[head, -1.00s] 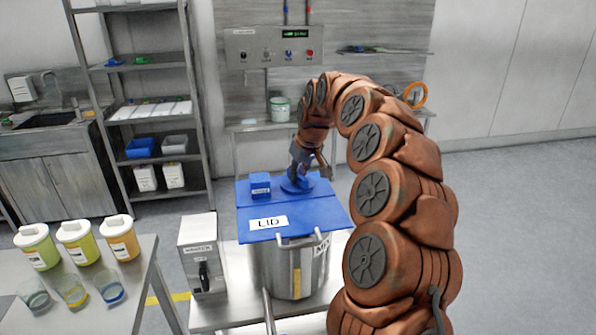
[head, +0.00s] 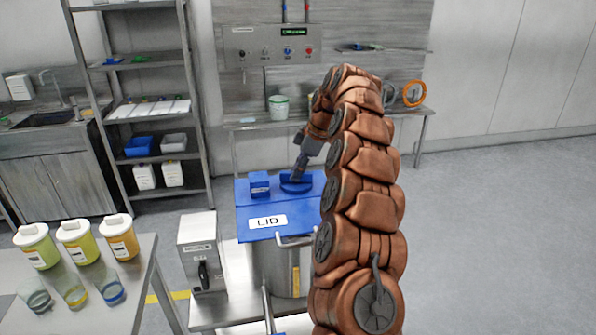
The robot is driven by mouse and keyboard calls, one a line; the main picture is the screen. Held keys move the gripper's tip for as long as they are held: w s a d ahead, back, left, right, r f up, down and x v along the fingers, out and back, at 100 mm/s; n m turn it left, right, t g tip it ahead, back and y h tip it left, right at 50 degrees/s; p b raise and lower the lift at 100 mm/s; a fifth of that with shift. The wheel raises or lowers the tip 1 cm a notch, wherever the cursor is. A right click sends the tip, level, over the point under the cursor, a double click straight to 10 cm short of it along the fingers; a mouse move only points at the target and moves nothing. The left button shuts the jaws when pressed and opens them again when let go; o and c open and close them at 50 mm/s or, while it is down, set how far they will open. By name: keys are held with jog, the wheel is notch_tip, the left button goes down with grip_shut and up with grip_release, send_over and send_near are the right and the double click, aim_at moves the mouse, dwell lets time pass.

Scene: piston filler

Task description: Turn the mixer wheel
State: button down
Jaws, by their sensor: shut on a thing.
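The mixer wheel (head: 291,187) is a round blue disc on top of the blue lid marked LID (head: 250,205). The lid lies on the steel mixing pot (head: 265,265). My gripper (head: 298,176) reaches down from the back right and is shut at the wheel's upper side. The small part between its fingers is mostly hidden and too small to make out.
A blue block (head: 260,185) sits on the lid left of the wheel. A grey switch box (head: 203,255) stands left of the pot. A side table with three lidded tubs (head: 77,243) and glasses is at the left. Open floor lies right.

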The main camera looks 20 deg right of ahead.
jog(key=shift+w+n+g+p, duration=0.1)
jog(key=shift+n+g+p, duration=0.5)
jog(key=shift+n, duration=0.8)
jog(key=c, duration=1.1)
grip_release()
jog(key=shift+y, duration=0.3)
jog(key=shift+f, duration=0.1)
